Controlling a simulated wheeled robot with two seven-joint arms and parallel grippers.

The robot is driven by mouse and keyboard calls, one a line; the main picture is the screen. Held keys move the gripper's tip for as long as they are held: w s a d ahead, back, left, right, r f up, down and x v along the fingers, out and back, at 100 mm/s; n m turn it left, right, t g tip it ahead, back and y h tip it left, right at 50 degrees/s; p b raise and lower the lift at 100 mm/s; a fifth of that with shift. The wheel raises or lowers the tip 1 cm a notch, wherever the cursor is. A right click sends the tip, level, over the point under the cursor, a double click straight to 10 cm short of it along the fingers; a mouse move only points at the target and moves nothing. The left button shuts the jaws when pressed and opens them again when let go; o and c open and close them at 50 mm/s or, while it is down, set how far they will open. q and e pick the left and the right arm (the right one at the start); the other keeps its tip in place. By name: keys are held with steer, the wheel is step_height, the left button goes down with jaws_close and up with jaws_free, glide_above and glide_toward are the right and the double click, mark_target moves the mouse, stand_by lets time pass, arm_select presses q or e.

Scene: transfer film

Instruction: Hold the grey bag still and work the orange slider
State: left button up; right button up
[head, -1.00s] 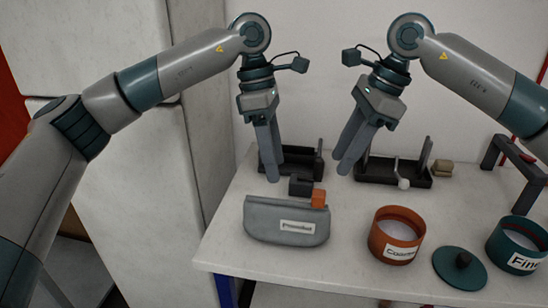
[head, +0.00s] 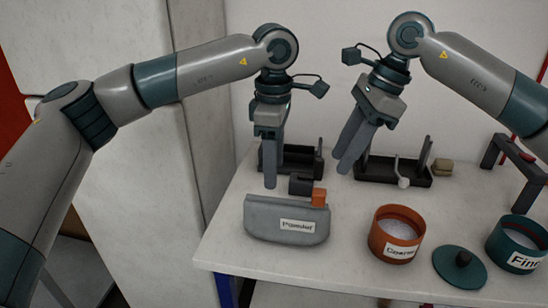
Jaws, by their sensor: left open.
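The grey bag (head: 268,220) lies on the table near its left edge, with a white label on its front. The orange slider (head: 319,197) sits at the right end of the bag's top edge. My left gripper (head: 271,184) hangs fingers down just above and behind the bag's top edge, left of the slider. It is open with nothing between its fingers, one finger partly covering the other. My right gripper (head: 343,170) hangs to the right, behind the slider and apart from it. Its fingers look spaced and hold nothing visible.
A dark block (head: 301,184) stands just behind the slider. Black trays (head: 395,174) lie at the back. An orange tub (head: 385,251) labelled Coarse, a teal lid (head: 460,272) and a teal tub (head: 508,261) stand at the right. The table between bag and orange tub is clear.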

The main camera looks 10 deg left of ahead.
mark_target(274, 218)
arm_select(q)
step_height(274, 218, down, 16)
steer(key=shift+r, duration=0.1)
stand_by(0.5)
steer(key=c, duration=1.2)
jaws_close()
arm_select(e)
steer(key=shift+o, duration=1.4)
steer(key=shift+s+d+f+y, duration=0.1)
steer(key=shift+f+y, duration=0.25)
steer(key=shift+y, duration=0.15)
steer(key=d+m+y, duration=0.1)
steer(key=d+y, duration=0.1)
steer(key=d+f+m+y, duration=0.1)
steer(key=d+y, duration=0.1)
steer(key=shift+s+t, duration=0.2)
steer(key=shift+t, duration=0.1)
